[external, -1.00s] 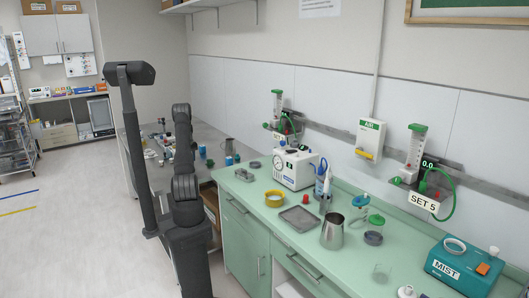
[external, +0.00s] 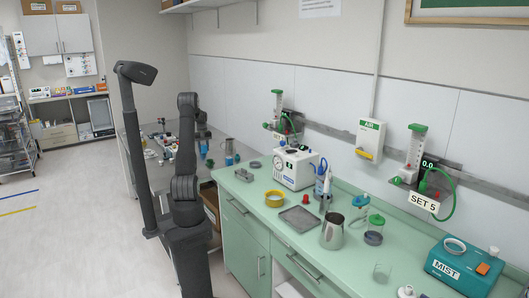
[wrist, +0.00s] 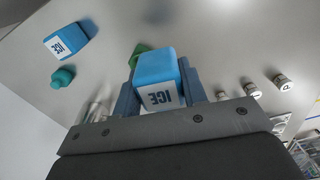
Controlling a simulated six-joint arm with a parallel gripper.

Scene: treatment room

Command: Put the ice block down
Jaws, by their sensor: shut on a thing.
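My gripper (wrist: 157,88) is shut on a blue ice block (wrist: 154,66) with a white ICE label. In the wrist view the block sits between the two fingers, over a grey worktop (wrist: 215,45). I cannot tell whether its far end touches that top. A second blue ice block (wrist: 78,34) with the same label lies on the worktop at the upper left, apart from the held one.
A teal cap-like piece (wrist: 62,77) lies near the second block. A green piece (wrist: 140,50) is partly hidden behind the held block. Small labelled vials (wrist: 251,90) stand at the right. The worktop at the upper right of the wrist view is clear. The green counter (external: 262,222) is nearby.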

